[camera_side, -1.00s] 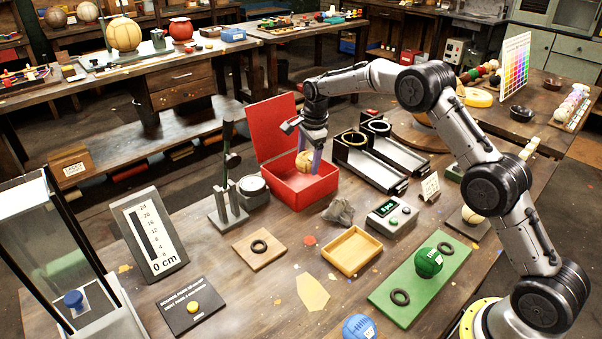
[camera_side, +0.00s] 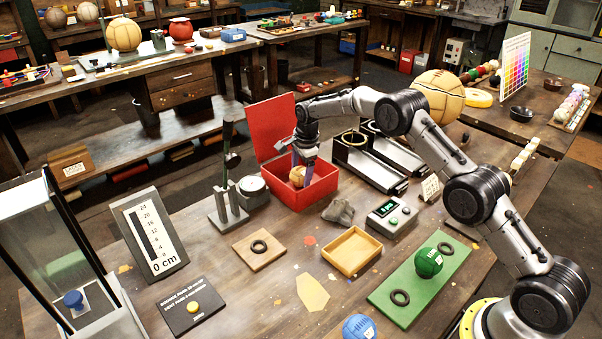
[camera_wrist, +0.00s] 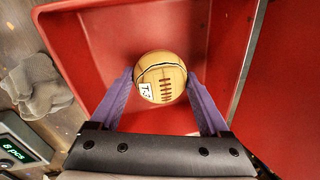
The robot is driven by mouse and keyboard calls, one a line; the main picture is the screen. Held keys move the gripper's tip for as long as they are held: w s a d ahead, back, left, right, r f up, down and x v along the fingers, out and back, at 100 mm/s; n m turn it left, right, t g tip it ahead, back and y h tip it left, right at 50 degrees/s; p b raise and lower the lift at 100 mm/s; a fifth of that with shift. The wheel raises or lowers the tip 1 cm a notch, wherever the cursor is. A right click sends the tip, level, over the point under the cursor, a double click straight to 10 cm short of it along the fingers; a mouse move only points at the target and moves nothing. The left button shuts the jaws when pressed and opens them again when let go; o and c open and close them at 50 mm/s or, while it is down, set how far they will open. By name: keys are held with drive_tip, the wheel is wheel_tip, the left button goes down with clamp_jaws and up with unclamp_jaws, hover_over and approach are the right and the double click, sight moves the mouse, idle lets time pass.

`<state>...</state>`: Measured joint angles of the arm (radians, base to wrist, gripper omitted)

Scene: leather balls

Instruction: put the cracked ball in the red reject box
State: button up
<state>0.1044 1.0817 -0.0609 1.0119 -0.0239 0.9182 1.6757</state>
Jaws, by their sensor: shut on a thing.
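The tan ball (camera_side: 297,176) has dark stitching, a dark crack-like line across its top and a small white label, all clear in the wrist view (camera_wrist: 161,72). My gripper (camera_side: 302,174) is shut on it, with one purple finger on each side (camera_wrist: 160,84). The red box (camera_side: 312,196) stands with its lid open at the back. The ball and fingertips are down inside the box walls, over its red floor (camera_wrist: 85,45). I cannot tell whether the ball touches the floor. The front wall hides part of the ball and fingers.
A grey cloth (camera_side: 338,212) lies just in front of the box, beside a counter display (camera_side: 390,217). Black-framed ring stands (camera_side: 368,163) are close on the right. A round grey tin (camera_side: 252,192) and a post stand (camera_side: 228,208) are on the left.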

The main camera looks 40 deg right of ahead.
drive_tip(key=o, duration=1.3)
drive_tip(key=shift+f, duration=0.15)
drive_tip(key=s+a+r+n, duration=0.15)
drive_tip(key=s+r, duration=0.25)
drive_tip(key=r, duration=0.4)
drive_tip(key=s+a+r+n+t, duration=0.15)
drive_tip(key=s+r, duration=0.25)
drive_tip(key=r, duration=0.4)
drive_tip(key=s+r+n+g, duration=0.1)
drive_tip(key=s+r+n, duration=0.1)
drive_tip(key=s+r, duration=0.45)
drive_tip(key=s+a+r+n+t, duration=0.1)
drive_tip(key=s+a+r+n, duration=0.3)
drive_tip(key=s, duration=0.8)
drive_tip(key=s+d+r+n+t, duration=0.1)
drive_tip(key=s+r+n, duration=0.1)
drive_tip(key=s+n, duration=0.75)
drive_tip(key=shift+n+t, duration=0.45)
drive_tip(key=shift+n, duration=0.4)
drive_tip(key=s+f, duration=0.1)
drive_tip(key=s, duration=0.3)
drive_tip(key=s+f, duration=0.2)
drive_tip(key=s, duration=0.2)
drive_tip(key=s+a+f, duration=0.1)
drive_tip(key=s+f, duration=0.1)
drive_tip(key=s, duration=0.2)
drive_tip(key=shift+s+a, duration=0.1)
